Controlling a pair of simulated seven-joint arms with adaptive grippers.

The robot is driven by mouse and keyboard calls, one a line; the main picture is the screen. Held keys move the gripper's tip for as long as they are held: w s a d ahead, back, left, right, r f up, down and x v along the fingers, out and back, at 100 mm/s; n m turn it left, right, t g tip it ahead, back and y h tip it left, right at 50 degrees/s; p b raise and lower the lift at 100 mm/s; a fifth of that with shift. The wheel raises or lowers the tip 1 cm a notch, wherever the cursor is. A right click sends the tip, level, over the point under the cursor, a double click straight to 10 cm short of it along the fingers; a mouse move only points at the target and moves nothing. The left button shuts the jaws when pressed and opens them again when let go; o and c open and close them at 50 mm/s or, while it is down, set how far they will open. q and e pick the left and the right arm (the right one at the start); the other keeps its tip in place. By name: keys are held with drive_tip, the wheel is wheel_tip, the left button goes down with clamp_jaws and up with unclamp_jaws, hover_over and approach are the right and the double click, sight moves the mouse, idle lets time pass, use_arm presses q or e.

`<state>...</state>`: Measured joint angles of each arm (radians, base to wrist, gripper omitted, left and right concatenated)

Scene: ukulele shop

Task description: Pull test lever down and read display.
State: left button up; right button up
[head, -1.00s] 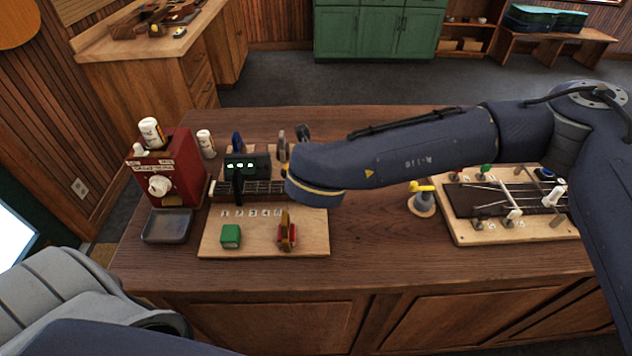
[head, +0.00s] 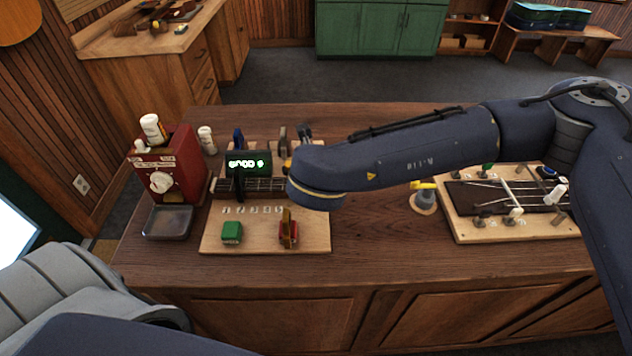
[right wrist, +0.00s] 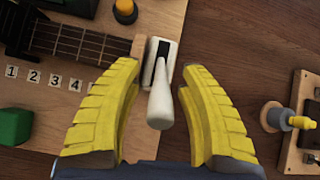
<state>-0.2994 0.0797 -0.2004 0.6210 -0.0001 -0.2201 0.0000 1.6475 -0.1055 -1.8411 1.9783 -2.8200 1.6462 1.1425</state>
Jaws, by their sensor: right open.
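The white test lever (right wrist: 160,100) rises from a slotted pale plate in the right wrist view. My right gripper (right wrist: 160,70) is open, its yellow fingers on either side of the lever with gaps showing. In the head view my right forearm hides the lever and most of that gripper. The small black display (head: 247,164) stands above the fretboard on the left wooden board (head: 262,240). It is lit with bright green characters that look like a short word and a symbol, too small to read surely. My left gripper is out of view.
A red box (head: 180,175) with a white knob and a grey tray (head: 168,222) stands left of the board. A green block (head: 232,232) and a red-yellow piece (head: 288,228) sit on the board. A yellow-handled stand (head: 424,200) and another board (head: 465,228) are to the right.

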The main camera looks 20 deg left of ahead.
drive_tip(key=shift+r, duration=0.1)
drive_tip(key=v, duration=1.2)
drive_tip(key=shift+a, duration=0.1)
idle(0.3)
